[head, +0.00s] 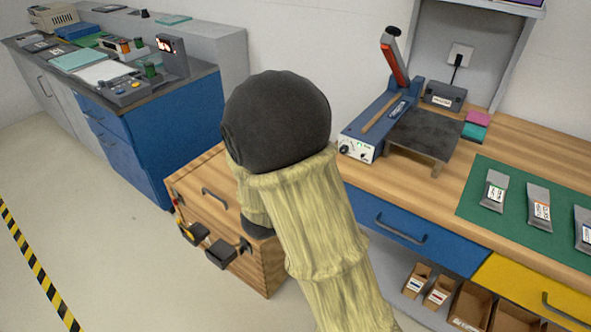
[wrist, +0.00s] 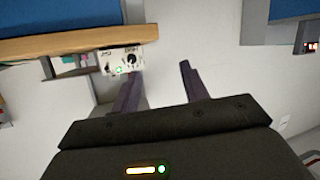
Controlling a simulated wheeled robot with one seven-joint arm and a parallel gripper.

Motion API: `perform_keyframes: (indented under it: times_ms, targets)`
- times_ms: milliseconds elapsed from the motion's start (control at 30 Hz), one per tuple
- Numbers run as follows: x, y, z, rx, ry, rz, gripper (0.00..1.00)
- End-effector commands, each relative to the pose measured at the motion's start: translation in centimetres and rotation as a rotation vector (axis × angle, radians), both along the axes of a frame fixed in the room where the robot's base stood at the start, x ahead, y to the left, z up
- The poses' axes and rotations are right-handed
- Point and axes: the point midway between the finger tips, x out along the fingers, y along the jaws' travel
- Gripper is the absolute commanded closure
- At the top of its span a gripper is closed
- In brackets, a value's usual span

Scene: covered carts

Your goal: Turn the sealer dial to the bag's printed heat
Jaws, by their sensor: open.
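The sealer (head: 375,117), blue with a raised red-handled lever, stands on the wooden bench. Its white front panel carries a dark round dial (head: 344,148) and a small green light. Grey bags with white labels, including one bag (head: 495,190), lie on the green mat (head: 478,177). Their print and the dial's setting are too small to read.
A wooden drawer cart (head: 190,195) stands below and left of the sealer. A dark plate (head: 425,135) adjoins the sealer. A blue cabinet (head: 150,140) with devices on top stands at the far left. Floor is open at the lower left.

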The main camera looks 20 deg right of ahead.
Motion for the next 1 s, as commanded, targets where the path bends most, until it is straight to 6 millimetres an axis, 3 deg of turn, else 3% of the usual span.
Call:
perform_keyframes:
  times_ms: [33,467,1000]
  targets:
    - [0.0,0.1,0.9,0.029,0.014,0.02,0.55]
    - [-0.9,2.4,3.6,0.24,0.179,0.213,0.55]
    - [-5.8,4.5,7.9,0.403,0.448,0.406,0.55]
